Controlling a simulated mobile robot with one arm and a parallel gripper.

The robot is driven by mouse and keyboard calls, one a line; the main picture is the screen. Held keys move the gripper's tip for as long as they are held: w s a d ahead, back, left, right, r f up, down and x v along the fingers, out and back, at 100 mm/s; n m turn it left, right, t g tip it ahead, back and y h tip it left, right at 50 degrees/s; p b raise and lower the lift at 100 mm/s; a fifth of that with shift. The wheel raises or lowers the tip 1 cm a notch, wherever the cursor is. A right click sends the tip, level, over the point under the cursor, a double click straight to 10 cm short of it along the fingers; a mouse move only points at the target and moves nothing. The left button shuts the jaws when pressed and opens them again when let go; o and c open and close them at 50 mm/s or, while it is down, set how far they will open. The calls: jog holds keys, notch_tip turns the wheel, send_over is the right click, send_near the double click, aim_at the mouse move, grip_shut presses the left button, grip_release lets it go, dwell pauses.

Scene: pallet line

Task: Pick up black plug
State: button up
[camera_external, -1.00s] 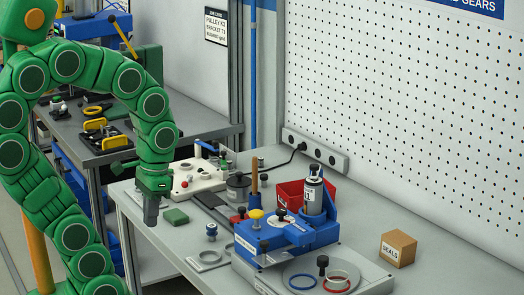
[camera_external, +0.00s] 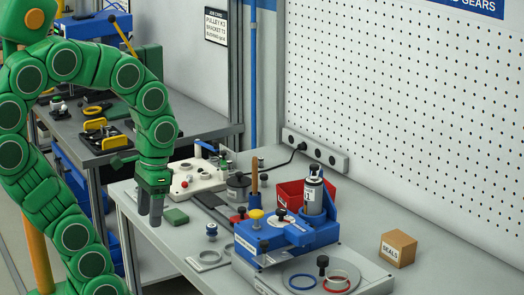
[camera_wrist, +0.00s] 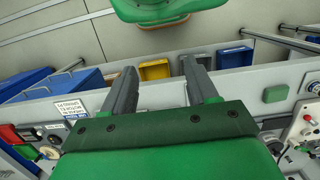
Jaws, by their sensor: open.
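A small black plug (camera_external: 300,147) with a black cable sits at the grey socket strip (camera_external: 318,152) on the back wall of the bench. A separate black knobbed piece (camera_external: 322,262) stands upright on the round grey plate at the front; I cannot tell which of the two the task means. My gripper (camera_external: 149,217) points down near the bench's left edge, left of the green block and far from both. In the wrist view my gripper (camera_wrist: 158,66) is open, with nothing between its fingers. Neither black piece is clear in the wrist view.
A green block (camera_external: 175,216) lies close to my gripper and also shows in the wrist view (camera_wrist: 275,94). A blue fixture (camera_external: 270,238), red bin (camera_external: 290,194), spray can (camera_external: 313,192) and SEALS box (camera_external: 398,249) stand rightward.

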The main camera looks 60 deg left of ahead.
jog(key=w+a+r+n+t, duration=0.15)
jog(key=w+r, duration=0.25)
jog(key=w, duration=0.4)
jog(key=w+a+r+n, duration=0.1)
jog(key=w+a+r, duration=0.25)
jog(key=w, duration=0.45)
jog(key=n+t+y, duration=0.3)
jog(key=n+t, duration=0.1)
jog(key=n, duration=0.3)
send_over(264, 175)
jog(key=s+d, duration=0.3)
jog(key=s, duration=0.1)
notch_tip(264, 175, down, 4)
jog(key=shift+m+g, duration=0.25)
jog(key=s+d+x, duration=0.1)
jog(key=x, duration=0.5)
jog(key=s+d+f+x, duration=0.1)
jog(key=x, duration=0.6)
jog(key=s+x, duration=0.1)
jog(key=x, duration=0.5)
jog(key=shift+s+d+f, duration=0.1)
jog(key=shift+d+f, duration=0.3)
jog(key=shift+f, duration=0.15)
jog(key=shift+w+x, duration=0.2)
jog(key=shift+x, duration=1.15)
jog(key=shift+w+x, duration=0.2)
jog(key=shift+x, duration=1.15)
jog(key=shift+r, duration=0.1)
